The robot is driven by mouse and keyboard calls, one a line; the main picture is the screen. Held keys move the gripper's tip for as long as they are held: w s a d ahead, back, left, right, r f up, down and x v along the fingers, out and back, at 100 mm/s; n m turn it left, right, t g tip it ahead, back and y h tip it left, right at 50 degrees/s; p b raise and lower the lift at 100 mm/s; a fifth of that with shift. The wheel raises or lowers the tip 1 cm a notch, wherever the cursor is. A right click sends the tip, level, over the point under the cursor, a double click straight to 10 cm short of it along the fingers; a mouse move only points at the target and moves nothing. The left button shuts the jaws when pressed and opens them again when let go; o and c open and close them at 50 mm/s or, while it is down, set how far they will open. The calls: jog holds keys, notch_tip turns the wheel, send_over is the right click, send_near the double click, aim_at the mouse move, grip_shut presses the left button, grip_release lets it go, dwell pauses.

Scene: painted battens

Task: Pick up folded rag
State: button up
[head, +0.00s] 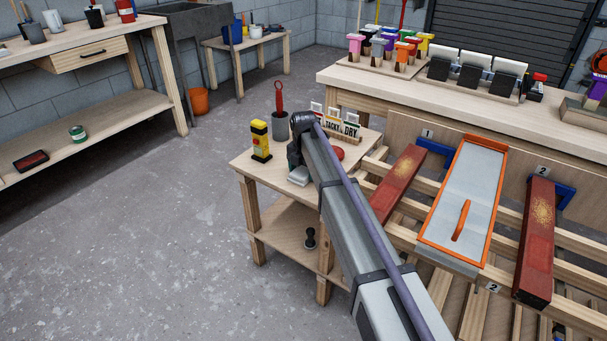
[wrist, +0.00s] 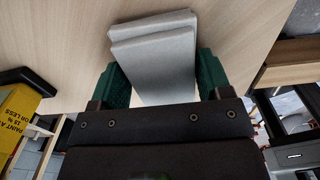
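The folded rag (wrist: 158,50) is pale grey and lies in flat stacked layers. In the wrist view it sits between the two green fingers of my gripper (wrist: 163,80), with one finger along each side. The fingers are close against its edges, but I cannot tell whether they press on it. In the head view the rag (head: 299,176) is a small light patch at the front edge of the small wooden table (head: 262,178), below the dark end of my arm. The fingers are not clear there.
A yellow-and-black block (head: 260,141) stands left of the rag; a yellow labelled side shows in the wrist view (wrist: 18,112). A grey pot (head: 280,127) with a red-handled tool, a DRY sign (head: 351,131) and a red round thing (head: 338,153) are behind. Painted battens (head: 537,240) lie right.

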aim_at(304, 170)
jog(key=c, duration=0.4)
notch_tip(304, 170, up, 10)
jog(key=p, duration=1)
jog(key=shift+c, duration=0.2)
